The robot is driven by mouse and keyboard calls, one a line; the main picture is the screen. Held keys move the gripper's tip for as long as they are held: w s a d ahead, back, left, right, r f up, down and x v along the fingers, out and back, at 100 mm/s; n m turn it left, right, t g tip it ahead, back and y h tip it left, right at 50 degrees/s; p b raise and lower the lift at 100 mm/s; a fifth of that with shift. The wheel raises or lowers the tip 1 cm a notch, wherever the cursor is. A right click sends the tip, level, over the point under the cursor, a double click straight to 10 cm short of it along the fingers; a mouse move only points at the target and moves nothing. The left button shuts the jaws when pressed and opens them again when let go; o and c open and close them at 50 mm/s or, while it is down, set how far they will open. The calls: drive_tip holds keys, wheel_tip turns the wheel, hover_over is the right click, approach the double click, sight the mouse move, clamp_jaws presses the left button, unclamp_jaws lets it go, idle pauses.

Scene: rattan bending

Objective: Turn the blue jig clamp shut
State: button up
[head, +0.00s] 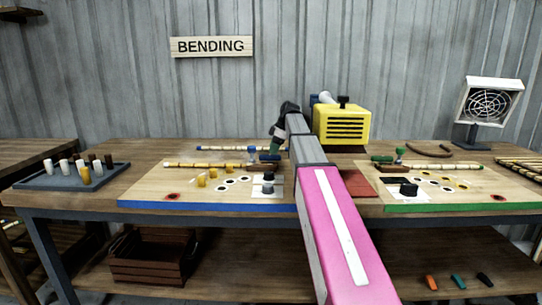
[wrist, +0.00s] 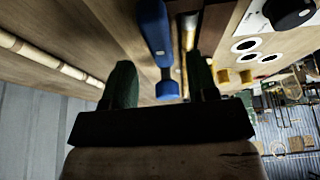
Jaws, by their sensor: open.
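The blue jig (head: 145,190) is a wooden board with a blue front edge on the bench, left of my arm. Its clamp (head: 252,149) shows as a small blue piece at the right end of a rattan pole. My gripper (wrist: 160,72) is open, with one green finger on each side of the blue part and gaps visible. In the head view, my gripper (head: 273,151) is low over the back right of the board. Finger contact cannot be told.
A rattan pole (head: 205,165) lies across the blue jig beside yellow pegs (head: 201,180). A black knob (head: 268,177) stands near its front right. The green-edged jig (head: 460,206), yellow machine (head: 341,125) and fan (head: 488,103) are to the right. A peg tray (head: 40,182) is at left.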

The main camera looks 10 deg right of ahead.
sight(270, 155)
drive_tip(key=shift+x, duration=1.85)
drive_tip(key=c, duration=0.9)
